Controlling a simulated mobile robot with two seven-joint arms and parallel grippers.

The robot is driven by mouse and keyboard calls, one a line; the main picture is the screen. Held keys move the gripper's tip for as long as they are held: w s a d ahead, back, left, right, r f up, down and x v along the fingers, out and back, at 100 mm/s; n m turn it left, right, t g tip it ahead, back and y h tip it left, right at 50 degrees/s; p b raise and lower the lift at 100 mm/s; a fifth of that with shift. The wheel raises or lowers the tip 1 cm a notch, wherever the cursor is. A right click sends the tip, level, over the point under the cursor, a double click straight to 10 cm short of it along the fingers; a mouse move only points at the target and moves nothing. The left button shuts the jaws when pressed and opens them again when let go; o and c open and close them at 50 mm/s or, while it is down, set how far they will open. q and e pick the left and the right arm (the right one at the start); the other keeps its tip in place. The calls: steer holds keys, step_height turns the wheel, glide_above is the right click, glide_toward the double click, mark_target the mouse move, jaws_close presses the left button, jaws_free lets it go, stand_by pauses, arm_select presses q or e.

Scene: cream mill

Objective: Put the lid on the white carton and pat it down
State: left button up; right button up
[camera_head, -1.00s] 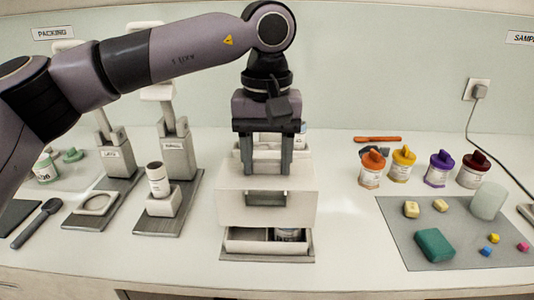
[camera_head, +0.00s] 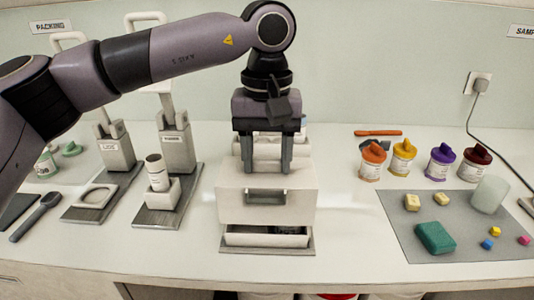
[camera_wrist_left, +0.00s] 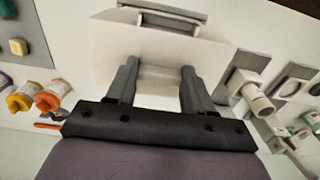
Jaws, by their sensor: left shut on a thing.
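The lid is a deep white box-like cover (camera_head: 228,204) with a grey handle-shaped piece on its front. My left gripper (camera_head: 266,170) points down and is shut on its upper part, holding it level. The wrist view also shows the lid (camera_wrist_left: 105,40) beyond the two fingers. The white carton (camera_head: 230,240) is a low open tray directly below the lid, on a dark base. Part of its inside shows through a narrow gap at the front, with a dark item in it, mostly hidden. My right gripper is not in view.
A white holder (camera_head: 298,146) stands partly hidden behind the gripper. To the left are two grey presses, one with a white bottle (camera_head: 155,172). To the right, several colour-lidded jars stand behind a grey mat (camera_head: 400,232) bearing small blocks. The counter either side of the carton is clear.

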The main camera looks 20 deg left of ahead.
mark_target(267, 172)
arm_select(q)
steer(key=shift+f+b, duration=0.65)
steer(key=shift+f, duration=0.45)
steer(key=shift+f, duration=0.1)
steer(key=shift+f, duration=0.1)
steer(key=shift+f+b, duration=0.3)
steer(key=shift+f, duration=0.45)
stand_by(0.8)
steer(key=o, duration=1.7)
steer(key=shift+o, duration=0.2)
steer(key=shift+r, duration=0.15)
